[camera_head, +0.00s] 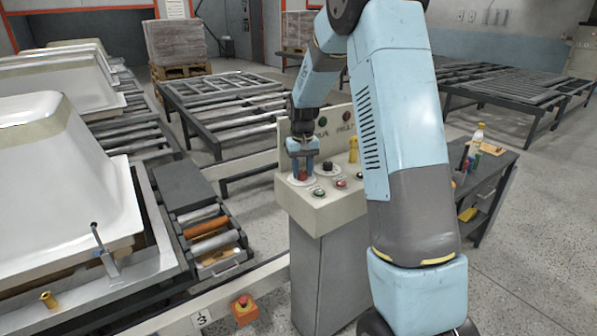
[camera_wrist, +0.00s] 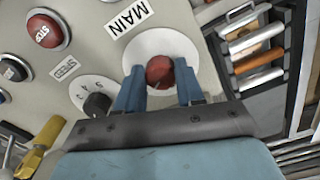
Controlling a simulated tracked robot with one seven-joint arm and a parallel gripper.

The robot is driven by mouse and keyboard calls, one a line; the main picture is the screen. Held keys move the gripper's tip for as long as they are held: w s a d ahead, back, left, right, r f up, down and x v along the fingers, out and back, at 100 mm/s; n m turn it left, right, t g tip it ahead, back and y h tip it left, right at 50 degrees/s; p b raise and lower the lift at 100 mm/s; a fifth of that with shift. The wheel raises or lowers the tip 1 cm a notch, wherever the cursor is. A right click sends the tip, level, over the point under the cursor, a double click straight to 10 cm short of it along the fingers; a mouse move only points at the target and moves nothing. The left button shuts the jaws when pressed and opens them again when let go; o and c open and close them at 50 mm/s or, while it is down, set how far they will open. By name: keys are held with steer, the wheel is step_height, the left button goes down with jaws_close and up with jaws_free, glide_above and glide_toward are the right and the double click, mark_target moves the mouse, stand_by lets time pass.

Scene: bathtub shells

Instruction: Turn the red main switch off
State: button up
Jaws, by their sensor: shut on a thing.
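The red main switch (camera_wrist: 159,70) sits on a round white plate beside the "MAIN" label (camera_wrist: 129,17) in the wrist view. My gripper (camera_wrist: 160,88) is over it, with one blue finger on each side, shut on the red knob. In the head view my gripper (camera_head: 303,168) points down at the left part of the control console, and the red switch (camera_head: 302,176) shows between the fingertips. The exact angle of the knob is hard to read.
A black selector knob (camera_wrist: 96,105), a red stop button (camera_wrist: 46,29) and a yellow handle (camera_wrist: 42,143) are close by on the console (camera_head: 321,212).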

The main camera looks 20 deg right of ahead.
steer(key=n, duration=0.6)
steer(key=shift+w+d+r+n, duration=0.1)
steer(key=shift+w+r+n, duration=0.1)
steer(key=shift+n, duration=0.1)
steer(key=n, duration=0.3)
steer(key=shift+f+n, duration=0.1)
steer(key=shift+n, duration=0.3)
steer(key=shift+a+n, duration=0.2)
steer(key=shift+n, duration=0.5)
steer(key=shift+s+a, duration=0.1)
steer(key=o, duration=0.8)
steer(key=shift+o, duration=1.2)
steer(key=shift+f, duration=0.1)
steer(key=shift+d, duration=0.2)
